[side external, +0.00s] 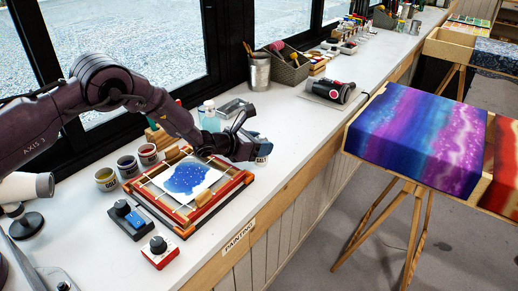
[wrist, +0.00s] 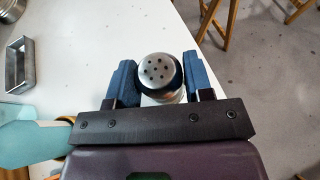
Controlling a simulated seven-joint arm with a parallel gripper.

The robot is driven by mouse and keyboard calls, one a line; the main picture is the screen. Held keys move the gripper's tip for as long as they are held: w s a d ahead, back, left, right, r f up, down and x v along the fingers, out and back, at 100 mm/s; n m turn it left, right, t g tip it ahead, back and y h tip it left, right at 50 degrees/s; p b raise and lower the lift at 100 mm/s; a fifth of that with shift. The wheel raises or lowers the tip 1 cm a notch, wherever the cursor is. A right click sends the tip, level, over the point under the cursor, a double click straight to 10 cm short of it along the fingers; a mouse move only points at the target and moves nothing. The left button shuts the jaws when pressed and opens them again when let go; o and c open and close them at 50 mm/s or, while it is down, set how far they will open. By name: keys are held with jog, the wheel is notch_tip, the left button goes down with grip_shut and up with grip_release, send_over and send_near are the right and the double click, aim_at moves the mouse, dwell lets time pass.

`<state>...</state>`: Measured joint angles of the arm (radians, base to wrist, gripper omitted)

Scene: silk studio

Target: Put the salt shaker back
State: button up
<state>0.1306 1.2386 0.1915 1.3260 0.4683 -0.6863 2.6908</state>
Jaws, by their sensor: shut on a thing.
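The salt shaker (wrist: 157,68) has a silver top with several dark holes and sits between the blue fingers of my gripper (wrist: 158,82) in the wrist view. My gripper is shut on it. In the side view my gripper (side external: 258,146) is at the right of the wooden frame, near the front edge of the counter. Only a small pale part of the shaker (side external: 262,159) shows below the fingers there. I cannot tell whether its base touches the counter.
The wooden frame (side external: 149,189) holds a blue-spotted white cloth. Several jars (side external: 148,154) stand left of it; a clear bottle (side external: 210,117) stands behind. Two small boxes (side external: 129,220) (side external: 159,251) lie in front. The counter (side external: 318,128) is clear to the right, towards a black-and-red device (side external: 335,92).

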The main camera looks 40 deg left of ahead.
jog(key=shift+f, duration=0.9)
jog(key=shift+f, duration=0.15)
jog(key=o, duration=1)
